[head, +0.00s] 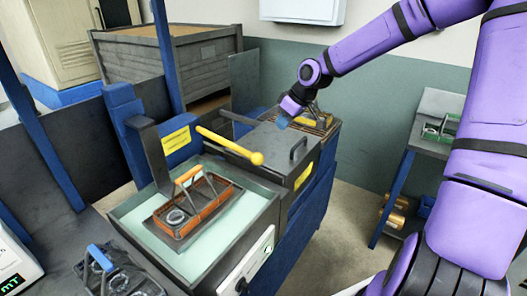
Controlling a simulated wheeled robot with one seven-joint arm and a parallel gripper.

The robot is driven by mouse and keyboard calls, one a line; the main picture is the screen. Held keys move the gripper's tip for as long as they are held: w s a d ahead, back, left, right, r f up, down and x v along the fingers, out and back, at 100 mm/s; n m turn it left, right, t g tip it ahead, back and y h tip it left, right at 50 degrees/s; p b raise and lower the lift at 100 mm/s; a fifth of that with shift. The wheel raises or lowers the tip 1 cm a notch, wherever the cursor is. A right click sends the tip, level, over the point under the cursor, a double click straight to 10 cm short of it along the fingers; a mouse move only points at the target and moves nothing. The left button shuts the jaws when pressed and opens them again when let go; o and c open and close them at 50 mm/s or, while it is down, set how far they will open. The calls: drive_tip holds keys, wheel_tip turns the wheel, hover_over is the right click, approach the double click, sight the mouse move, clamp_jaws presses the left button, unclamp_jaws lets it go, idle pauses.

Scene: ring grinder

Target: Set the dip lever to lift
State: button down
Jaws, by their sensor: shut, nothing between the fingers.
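The dip lever appears to be the yellow rod with a round ball end (230,145) in the head view. The fingertips are small and bluish, pointing down over the lidded dark box. Any lettering on the lever's yellow plate is too small to read.
An orange-brown basket with rings (180,229) sits in the green bath (130,205). A grey lid with a handle (276,150) lies to its right. Another tray (318,122) stands behind my gripper. A blue post (165,55) rises at the back. A shelf (425,150) stands right.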

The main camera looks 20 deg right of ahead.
sight(260, 155)
drive_tip(key=x, duration=1.3)
drive_tip(key=shift+w+a+f, duration=0.1)
drive_tip(key=shift+w+f, duration=0.05)
drive_tip(key=shift+f, duration=0.25)
